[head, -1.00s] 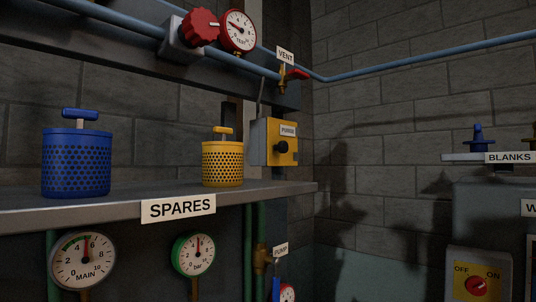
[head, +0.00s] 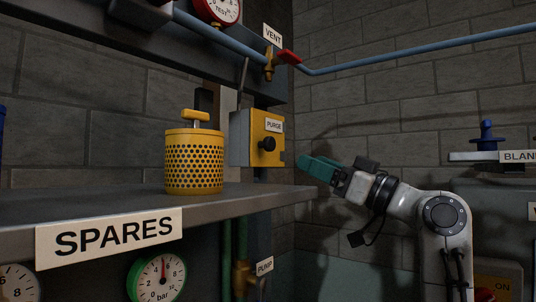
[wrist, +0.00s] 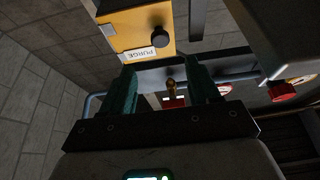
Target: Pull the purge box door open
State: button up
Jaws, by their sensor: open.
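The purge box (head: 258,138) is a grey box with a yellow door (head: 267,136), mounted behind the shelf's right end. The door bears a PURGE label and a round black knob (head: 268,144), and it looks shut. My gripper (head: 302,162) is to the right of the box, with its teal fingers pointing left towards it, apart from the knob. In the wrist view the yellow door shows upside down at the top with the knob (wrist: 158,32). There my gripper (wrist: 160,85) has its two teal fingers apart with nothing held between them.
A yellow perforated canister (head: 194,163) stands on the SPARES shelf (head: 270,193) left of the box. A blue pipe (head: 400,58) and a red-handled vent valve (head: 288,56) are above. The BLANKS shelf (head: 475,156) is at the right.

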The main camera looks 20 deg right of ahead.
aim_at(272, 145)
jog(key=p+x, duration=0.4)
jog(key=x, duration=0.5)
jog(key=shift+r, duration=0.15)
jog(key=shift+w+a+r, duration=0.1)
jog(key=shift+w+a, duration=0.35)
jog(key=shift+w, duration=0.15)
grip_shut()
